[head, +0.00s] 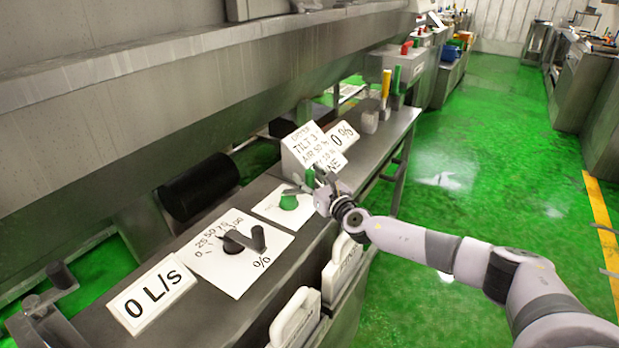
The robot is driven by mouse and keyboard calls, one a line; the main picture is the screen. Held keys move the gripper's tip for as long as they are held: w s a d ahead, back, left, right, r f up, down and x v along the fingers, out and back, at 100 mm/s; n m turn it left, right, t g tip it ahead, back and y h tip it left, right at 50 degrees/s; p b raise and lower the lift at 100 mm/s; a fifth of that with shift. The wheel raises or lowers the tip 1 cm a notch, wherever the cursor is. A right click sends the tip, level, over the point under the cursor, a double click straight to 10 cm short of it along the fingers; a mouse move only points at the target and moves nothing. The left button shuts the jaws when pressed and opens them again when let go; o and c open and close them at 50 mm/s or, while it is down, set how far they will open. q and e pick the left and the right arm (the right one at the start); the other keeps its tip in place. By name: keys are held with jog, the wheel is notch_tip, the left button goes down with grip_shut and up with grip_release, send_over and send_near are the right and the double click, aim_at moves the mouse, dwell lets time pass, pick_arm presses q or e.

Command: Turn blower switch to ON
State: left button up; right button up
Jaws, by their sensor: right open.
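A green knob (289,201) sits on a white plate (272,208) on the metal console; I take it to be the blower switch, but no ON or OFF marking is readable. My right gripper (309,186) is open, just right of the knob and close above the plate's right edge. A finger seems to reach over the knob; I cannot tell whether it touches. A small green part (310,177) shows by the fingers. The gripper hides part of the plate and the sign behind. My left gripper is out of view.
A tilted text sign (300,148) and a "0 %" sign (342,135) stand behind. Yellow and green levers (386,88) are farther back.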

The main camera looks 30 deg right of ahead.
jog(key=shift+c, duration=0.6)
grip_shut()
